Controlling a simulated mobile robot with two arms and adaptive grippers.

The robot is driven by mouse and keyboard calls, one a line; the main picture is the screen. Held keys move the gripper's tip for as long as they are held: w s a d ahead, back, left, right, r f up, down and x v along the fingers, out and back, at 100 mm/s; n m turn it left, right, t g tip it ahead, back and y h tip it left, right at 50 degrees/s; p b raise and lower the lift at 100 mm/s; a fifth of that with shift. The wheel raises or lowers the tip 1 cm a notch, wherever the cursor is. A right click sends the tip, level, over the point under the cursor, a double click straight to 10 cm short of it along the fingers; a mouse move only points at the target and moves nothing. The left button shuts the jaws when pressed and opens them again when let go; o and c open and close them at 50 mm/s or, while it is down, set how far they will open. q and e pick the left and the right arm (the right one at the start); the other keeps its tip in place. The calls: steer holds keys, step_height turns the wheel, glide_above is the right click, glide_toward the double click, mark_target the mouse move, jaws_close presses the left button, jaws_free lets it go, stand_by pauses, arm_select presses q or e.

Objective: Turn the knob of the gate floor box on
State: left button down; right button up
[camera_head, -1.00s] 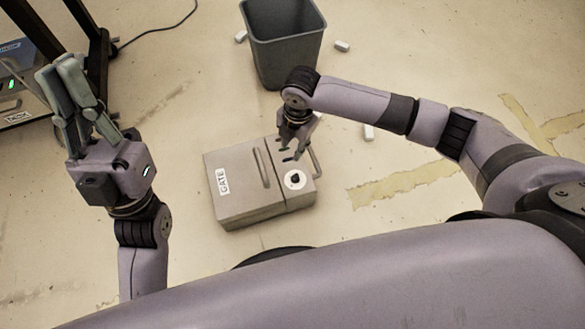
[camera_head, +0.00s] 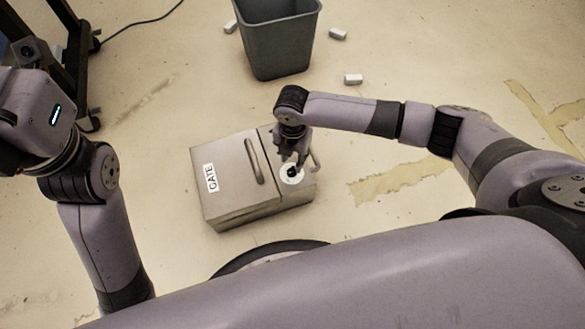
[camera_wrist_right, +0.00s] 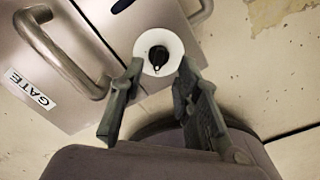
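The gate floor box (camera_head: 228,190) is a beige metal case with a GATE label, standing on the floor in the head view. It also shows in the wrist view (camera_wrist_right: 40,60). Its black knob (camera_wrist_right: 158,56) sits on a white round plate (camera_wrist_right: 150,40) at the box's right part. My right gripper (camera_wrist_right: 160,70) is open, with one finger on each side of the knob and a gap to each. In the head view the right gripper (camera_head: 291,163) points down over the knob and partly hides it. My left gripper's body is at the left edge; its fingers are out of view.
A grey bin (camera_head: 277,42) stands behind the box. Small white blocks (camera_head: 353,79) lie around it. The box has a raised handle (camera_head: 254,161) left of the knob. A dark stand (camera_head: 75,60) is at the upper left. Floor right of the box is clear.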

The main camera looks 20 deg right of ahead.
mark_target(293, 168)
steer(key=shift+f+b, duration=0.9)
steer(key=shift+f, duration=1.15)
steer(key=shift+c, duration=0.6)
jaws_close()
